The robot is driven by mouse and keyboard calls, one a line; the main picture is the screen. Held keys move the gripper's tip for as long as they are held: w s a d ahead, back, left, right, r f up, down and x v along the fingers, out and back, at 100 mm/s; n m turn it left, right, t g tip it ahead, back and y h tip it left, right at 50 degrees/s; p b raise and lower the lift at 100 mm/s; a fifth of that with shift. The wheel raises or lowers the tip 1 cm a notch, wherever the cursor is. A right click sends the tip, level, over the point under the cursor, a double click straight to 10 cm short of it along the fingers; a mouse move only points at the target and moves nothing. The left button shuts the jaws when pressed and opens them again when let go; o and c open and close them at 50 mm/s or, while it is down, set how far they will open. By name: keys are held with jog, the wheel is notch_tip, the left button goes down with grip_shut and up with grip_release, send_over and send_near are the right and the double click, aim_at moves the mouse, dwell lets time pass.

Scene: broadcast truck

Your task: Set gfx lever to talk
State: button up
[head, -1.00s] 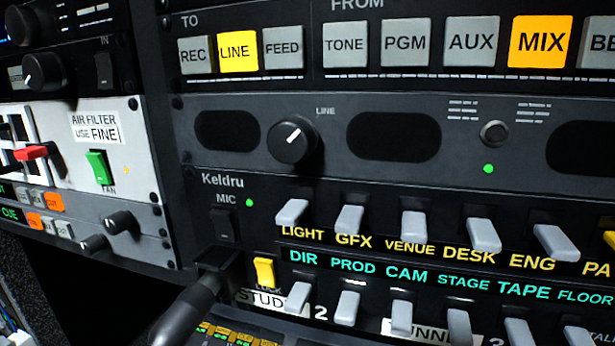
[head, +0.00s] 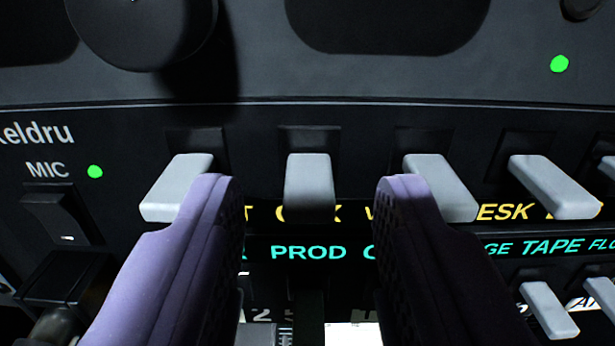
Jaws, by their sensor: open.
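The GFX lever (head: 309,185) is a pale grey paddle in the upper lever row of the Keldru panel, above the partly covered yellow GFX label. It sticks out toward me and tilts down, like its neighbours. My gripper (head: 308,190) is open, its two lilac fingers either side of this lever, with a gap on each side. The left finger overlaps the light lever (head: 172,190); the right finger overlaps part of the venue lever (head: 445,190). The fingers hide most of the LIGHT and VENUE labels. I see no talk marking.
A MIC rocker switch (head: 62,215) is at left. A round knob (head: 140,25) juts out above.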

grip_shut()
jog(key=f+t+b, duration=0.1)
jog(key=t+b, duration=0.1)
jog(key=b, duration=0.6)
jog(key=f+t+b, duration=0.1)
jog(key=t+b, duration=0.1)
jog(key=b, duration=0.7)
jog(key=shift+w+f, duration=0.2)
jog(key=shift+f, duration=0.2)
jog(key=shift+t+b, duration=0.4)
jog(key=shift+b, duration=0.6)
jog(key=shift+w+r, duration=0.1)
jog(key=shift+r, duration=0.2)
